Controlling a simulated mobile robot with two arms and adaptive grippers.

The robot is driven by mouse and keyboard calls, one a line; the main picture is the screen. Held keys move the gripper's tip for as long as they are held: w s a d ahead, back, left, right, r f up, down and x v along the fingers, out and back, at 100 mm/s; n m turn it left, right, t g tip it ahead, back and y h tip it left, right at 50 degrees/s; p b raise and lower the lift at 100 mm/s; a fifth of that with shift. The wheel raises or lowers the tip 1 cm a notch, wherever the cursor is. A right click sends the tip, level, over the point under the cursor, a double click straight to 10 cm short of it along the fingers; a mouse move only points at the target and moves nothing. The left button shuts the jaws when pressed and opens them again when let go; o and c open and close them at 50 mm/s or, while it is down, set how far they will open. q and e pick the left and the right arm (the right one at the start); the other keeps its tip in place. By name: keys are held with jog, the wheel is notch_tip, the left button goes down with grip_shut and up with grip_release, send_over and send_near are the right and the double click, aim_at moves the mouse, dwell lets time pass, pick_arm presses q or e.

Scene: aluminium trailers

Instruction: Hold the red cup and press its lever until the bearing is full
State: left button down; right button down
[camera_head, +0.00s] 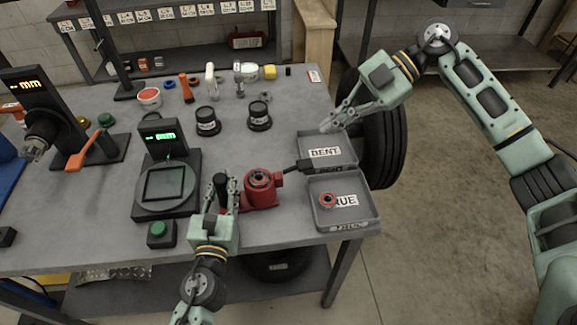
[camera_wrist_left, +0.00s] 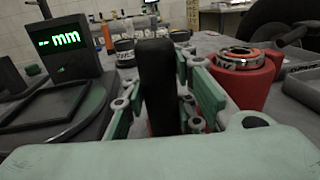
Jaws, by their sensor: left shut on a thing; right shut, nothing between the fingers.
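The red cup (camera_head: 262,199) stands on the grey bench, with a bearing (camera_head: 259,178) seated in its top; in the left wrist view the cup (camera_wrist_left: 245,85) and the bearing (camera_wrist_left: 240,57) are at the right. A black upright lever (camera_wrist_left: 158,85) stands left of the cup; it also shows in the head view (camera_head: 220,183). My left gripper (camera_head: 219,192) is shut on this lever, beside the cup and apart from its top. The fingers partly hide the lever's lower end. My right gripper (camera_head: 326,127) is shut and empty above the DENT tray's back edge.
The DENT tray (camera_head: 348,163) and TRUE tray (camera_head: 366,212) are at right; a red-ringed bearing (camera_head: 328,200) lies in TRUE. A gauge with green display (camera_head: 160,140) and a green button (camera_head: 158,230) stand left. Two black pots (camera_head: 207,124) and small bottles are behind.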

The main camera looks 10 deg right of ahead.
jog(key=a+r+n+t+h, duration=0.2)
jog(key=a+n+t+h, duration=0.2)
jog(key=a+n, duration=0.7)
jog(key=w+n, duration=0.1)
jog(key=n, duration=0.3)
jog(key=shift+r+n+t+h, duration=0.25)
jog(key=shift+n+t+h, duration=0.05)
jog(key=shift+t+h, duration=0.1)
jog(key=shift+f, duration=0.1)
send_over(296, 168)
jog(key=w+a, duration=0.1)
jog(key=w, duration=0.1)
notch_tip(296, 168, down, 7)
jog(key=shift+w+f, duration=0.15)
jog(key=shift+f, duration=0.5)
jog(key=shift+d+f, duration=0.1)
jog(key=shift+d+f, duration=0.1)
jog(key=shift+f, duration=0.15)
